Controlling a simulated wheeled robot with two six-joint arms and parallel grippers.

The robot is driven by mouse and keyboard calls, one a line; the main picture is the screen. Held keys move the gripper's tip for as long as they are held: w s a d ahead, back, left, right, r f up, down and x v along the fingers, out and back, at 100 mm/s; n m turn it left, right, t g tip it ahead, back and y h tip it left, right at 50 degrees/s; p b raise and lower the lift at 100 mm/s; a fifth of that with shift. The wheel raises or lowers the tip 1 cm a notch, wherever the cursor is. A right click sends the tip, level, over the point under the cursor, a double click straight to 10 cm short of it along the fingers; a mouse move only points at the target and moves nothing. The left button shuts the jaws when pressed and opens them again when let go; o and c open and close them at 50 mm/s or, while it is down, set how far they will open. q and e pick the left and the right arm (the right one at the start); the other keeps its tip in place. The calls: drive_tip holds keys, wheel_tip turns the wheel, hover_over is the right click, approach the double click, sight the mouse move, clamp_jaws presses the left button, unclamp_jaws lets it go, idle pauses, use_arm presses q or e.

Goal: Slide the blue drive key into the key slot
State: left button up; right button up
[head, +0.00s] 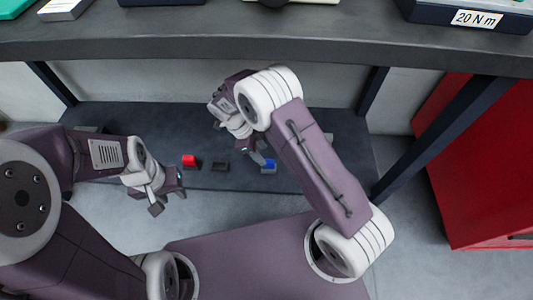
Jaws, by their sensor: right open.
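My left gripper (168,198) is open and empty near the shelf's front edge, below the red block. I cannot make out the key slot in this view.
Dark legs flank the shelf; a red cabinet (480,180) stands right.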

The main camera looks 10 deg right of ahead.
use_arm(q)
drive_tip(key=shift+r, duration=0.5)
use_arm(e)
drive_tip(key=shift+v, duration=0.8)
